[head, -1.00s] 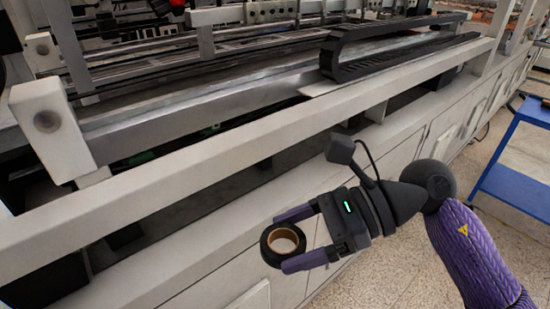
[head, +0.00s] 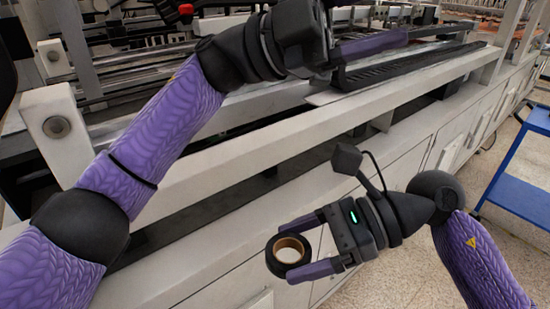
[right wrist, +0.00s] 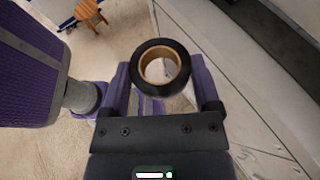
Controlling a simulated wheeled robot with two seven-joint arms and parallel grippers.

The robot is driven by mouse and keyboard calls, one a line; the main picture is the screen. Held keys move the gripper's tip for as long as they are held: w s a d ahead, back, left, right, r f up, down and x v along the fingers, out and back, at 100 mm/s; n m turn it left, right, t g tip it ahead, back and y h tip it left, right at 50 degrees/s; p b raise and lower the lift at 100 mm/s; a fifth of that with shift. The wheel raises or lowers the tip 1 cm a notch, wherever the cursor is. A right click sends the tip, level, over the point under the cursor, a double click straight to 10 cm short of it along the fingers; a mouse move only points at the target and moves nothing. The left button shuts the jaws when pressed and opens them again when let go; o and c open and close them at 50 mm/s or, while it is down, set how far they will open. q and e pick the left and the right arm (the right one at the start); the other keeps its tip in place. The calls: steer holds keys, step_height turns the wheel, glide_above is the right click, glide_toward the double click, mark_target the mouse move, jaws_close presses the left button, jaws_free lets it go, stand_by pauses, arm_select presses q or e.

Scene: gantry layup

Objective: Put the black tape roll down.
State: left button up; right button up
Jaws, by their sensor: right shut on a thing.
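The black tape roll (head: 271,259) has a tan cardboard core. My right gripper (head: 290,251) is shut on it and holds it in the air in front of the gantry's pale side panels. In the right wrist view the tape roll (right wrist: 160,47) sits between the two purple fingers of the right gripper (right wrist: 160,76), at their tips. My left gripper (head: 372,44) reaches over the gantry rail from the left, near the black cable chain. Only one purple finger shows clearly there, so its opening is unclear.
The gantry's long white beam (head: 215,172) crosses below the left arm. The black cable chain (head: 390,72) lies on the machine behind it. A blue cart (head: 522,180) stands at the right on speckled floor. A wooden stool (right wrist: 87,10) shows in the right wrist view.

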arm_select(q)
steer(key=s+m+y, duration=0.4)
steer(key=s+y, duration=0.1)
steer(key=s, duration=0.1)
arm_select(e)
steer(key=shift+s, duration=0.15)
steer(key=shift+d, duration=0.1)
arm_select(q)
steer(key=n+t+y, duration=0.2)
steer(key=t+y, duration=0.7)
steer(key=y, duration=0.6)
glide_above(275, 246)
step_height(275, 246, down, 12)
steer(key=f, duration=1.2)
steer(key=shift+s, duration=0.25)
jaws_close()
